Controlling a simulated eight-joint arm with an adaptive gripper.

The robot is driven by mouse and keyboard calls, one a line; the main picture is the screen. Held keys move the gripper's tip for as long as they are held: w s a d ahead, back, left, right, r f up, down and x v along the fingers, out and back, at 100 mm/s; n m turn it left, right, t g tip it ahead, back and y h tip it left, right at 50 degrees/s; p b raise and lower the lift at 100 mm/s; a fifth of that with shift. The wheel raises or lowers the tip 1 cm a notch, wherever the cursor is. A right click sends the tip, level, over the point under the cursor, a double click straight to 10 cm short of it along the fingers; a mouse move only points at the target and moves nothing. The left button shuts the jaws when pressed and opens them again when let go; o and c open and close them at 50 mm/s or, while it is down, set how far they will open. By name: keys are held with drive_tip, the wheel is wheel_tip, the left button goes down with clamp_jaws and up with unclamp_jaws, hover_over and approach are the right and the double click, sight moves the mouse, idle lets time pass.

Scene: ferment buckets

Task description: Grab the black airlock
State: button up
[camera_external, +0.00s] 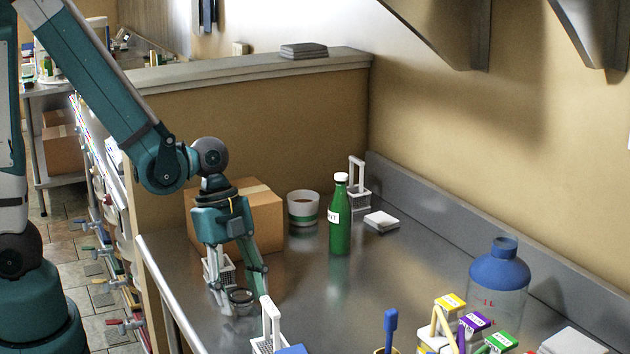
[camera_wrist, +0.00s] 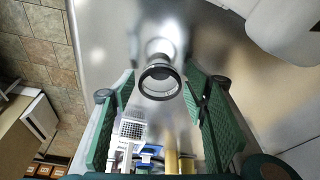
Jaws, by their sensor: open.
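The black airlock (camera_external: 240,296) stands on the steel counter near its left side. In the wrist view the airlock (camera_wrist: 147,93) shows as a black ring around a pale, clear-looking middle. My gripper (camera_external: 240,304) is lowered over it, with a green finger on each side. In the wrist view my gripper (camera_wrist: 160,80) is open and the ring lies between the fingertips, with a visible gap on both sides. No finger is seen touching the airlock. Its lower part is hard to make out.
A white slotted rack (camera_external: 212,272) stands close behind my gripper, before a cardboard box (camera_external: 262,215). Another white rack (camera_external: 268,338) stands in front. A green bottle (camera_external: 340,225) and a blue-topped jug (camera_external: 499,270) are farther right. The middle counter is clear.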

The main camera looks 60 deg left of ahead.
idle(0.5)
drive_tip(key=c, duration=0.8)
drive_tip(key=shift+r, duration=0.1)
wheel_tip(320, 180, up, 10)
drive_tip(key=p, duration=0.2)
idle(0.4)
idle(0.5)
